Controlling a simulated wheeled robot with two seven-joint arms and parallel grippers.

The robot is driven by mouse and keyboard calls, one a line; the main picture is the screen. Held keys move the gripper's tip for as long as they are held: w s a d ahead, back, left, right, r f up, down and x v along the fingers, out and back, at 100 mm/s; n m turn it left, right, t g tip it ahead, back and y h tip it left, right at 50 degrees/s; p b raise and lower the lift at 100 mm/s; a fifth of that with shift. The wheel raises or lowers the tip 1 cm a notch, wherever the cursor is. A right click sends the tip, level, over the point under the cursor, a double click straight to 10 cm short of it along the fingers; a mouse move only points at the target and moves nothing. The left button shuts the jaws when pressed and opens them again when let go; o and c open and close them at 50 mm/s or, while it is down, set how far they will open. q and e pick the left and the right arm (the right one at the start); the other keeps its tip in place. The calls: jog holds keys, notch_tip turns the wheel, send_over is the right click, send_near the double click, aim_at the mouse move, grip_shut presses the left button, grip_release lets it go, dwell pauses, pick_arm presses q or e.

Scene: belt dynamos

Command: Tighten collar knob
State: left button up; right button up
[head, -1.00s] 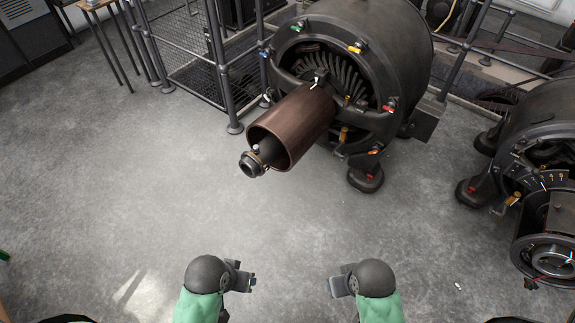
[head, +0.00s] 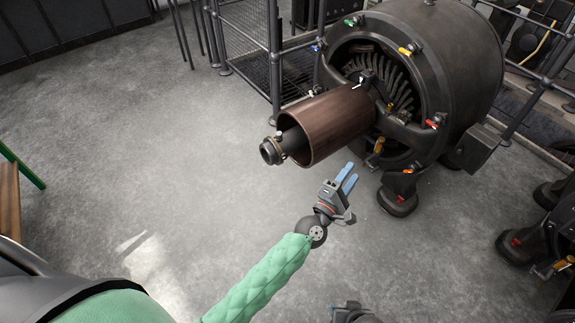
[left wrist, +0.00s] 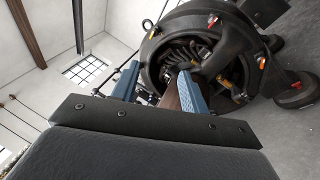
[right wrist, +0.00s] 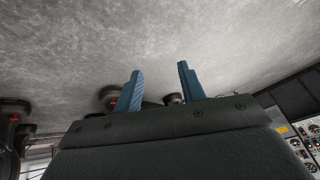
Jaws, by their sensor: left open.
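A dark collar (head: 272,150) sits at the free end of the shaft, in front of the brown cylinder (head: 335,122) on the big dynamo (head: 440,75). A small knob shows by this collar; its details are too small to tell. My left gripper (head: 351,173) is open and empty, below and right of the cylinder and apart from it, its blue fingers pointing up and right. In the left wrist view (left wrist: 157,78) the cylinder and dynamo show between and beyond the fingers. My right gripper (right wrist: 160,68) is open and empty; in the head view only part shows at the bottom edge.
Several coloured knobs, such as a red one (head: 432,124) and a yellow one (head: 404,51), ring the dynamo's face. A dark foot (head: 397,196) stands below it. A mesh railing (head: 247,35) is behind. The grey floor (head: 180,150) at left is clear.

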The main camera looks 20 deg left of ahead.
pick_arm(q)
jog(key=w+a+f+n+t+y+b, duration=0.25)
jog(key=w+a+f+n+y, duration=0.45)
jog(key=n+y, duration=0.55)
jog(key=n+g+y+b, duration=0.5)
jog(key=n+g+y, duration=0.45)
jog(key=n, duration=0.65)
send_near(285, 158)
jog(key=a, duration=0.1)
jog(key=shift+m+h, duration=0.35)
jog(key=shift+h, duration=0.05)
jog(key=shift+r+p+x, duration=0.15)
jog(key=shift+x, duration=1.9)
jog(key=shift+r+p+x, duration=0.15)
jog(key=shift+x, duration=1.85)
pick_arm(e)
jog(key=s+a+f+t+y, duration=0.1)
jog(key=a+f+t, duration=0.1)
jog(key=f, duration=1.5)
jog(key=shift+s+a+f, duration=0.15)
jog(key=shift+a+f, duration=0.25)
jog(key=shift+a, duration=0.15)
pick_arm(q)
jog(key=shift+w+d, duration=0.15)
jog(key=shift+w, duration=0.05)
grip_shut()
